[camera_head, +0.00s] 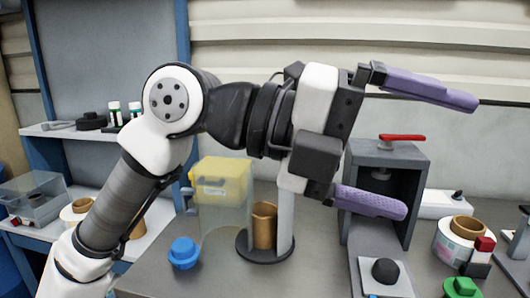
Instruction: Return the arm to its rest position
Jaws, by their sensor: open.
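My arm (105,205) rises from the lower left and bends across the middle of the head view. My gripper (415,145) points right, with its two purple fingers spread wide apart. Nothing is between the fingers. The gripper is in front of the grey machine with the red lever (402,137) and hides part of it. The upper finger is in front of the pale back wall, and the lower finger overlaps the machine's opening.
Below the gripper are a dark round base (265,250) with an upright post, a brown roll (264,222), a yellow-lidded clear container (222,185) and a blue knob-like piece (184,252). A labelled reel (455,245) stands at right. A shelf (60,131) with small bottles is at left.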

